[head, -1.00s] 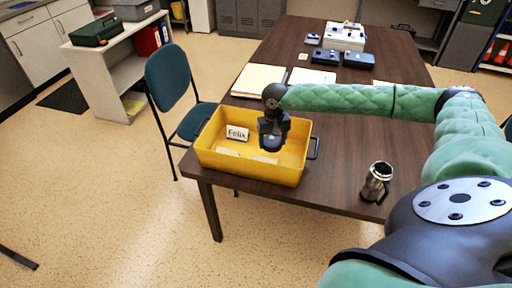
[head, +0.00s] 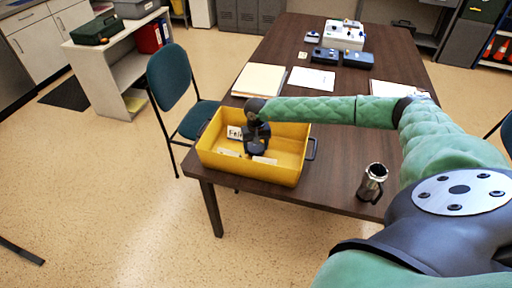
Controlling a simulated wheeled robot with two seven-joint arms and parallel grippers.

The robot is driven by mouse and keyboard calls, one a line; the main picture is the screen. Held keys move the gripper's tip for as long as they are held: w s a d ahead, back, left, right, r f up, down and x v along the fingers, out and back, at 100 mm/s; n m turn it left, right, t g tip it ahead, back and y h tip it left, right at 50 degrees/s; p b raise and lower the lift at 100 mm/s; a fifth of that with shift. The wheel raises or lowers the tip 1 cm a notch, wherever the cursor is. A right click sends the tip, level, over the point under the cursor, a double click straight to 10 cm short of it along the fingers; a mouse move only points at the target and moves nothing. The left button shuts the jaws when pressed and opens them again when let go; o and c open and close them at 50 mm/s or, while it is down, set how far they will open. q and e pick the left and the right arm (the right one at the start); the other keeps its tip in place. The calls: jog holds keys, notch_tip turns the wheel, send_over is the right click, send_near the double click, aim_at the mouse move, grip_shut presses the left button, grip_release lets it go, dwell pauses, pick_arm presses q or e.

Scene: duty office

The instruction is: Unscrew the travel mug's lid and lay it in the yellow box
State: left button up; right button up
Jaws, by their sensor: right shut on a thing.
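The travel mug (head: 371,184) stands upright near the table's front edge, steel with a dark handle; its top looks open, with no lid on it. The yellow box (head: 246,171) sits at the table's front left corner, with a white name card and pale slips inside. My right gripper (head: 256,150) reaches down into the box and is shut on a small dark thing, probably the lid, mostly hidden by the fingers. My left gripper is not in view.
The dark table (head: 330,190) has bare room between box and mug. Folders (head: 259,80), two blue cases (head: 325,55) and a white box (head: 343,35) lie farther back. A blue chair (head: 172,78) stands left of the table.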

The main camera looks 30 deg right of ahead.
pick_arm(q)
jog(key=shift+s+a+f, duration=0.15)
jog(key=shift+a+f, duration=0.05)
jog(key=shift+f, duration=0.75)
pick_arm(e)
jog(key=shift+f, duration=0.75)
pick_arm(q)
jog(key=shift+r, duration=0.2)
pick_arm(e)
jog(key=shift+f, duration=0.1)
jog(key=o, duration=1.1)
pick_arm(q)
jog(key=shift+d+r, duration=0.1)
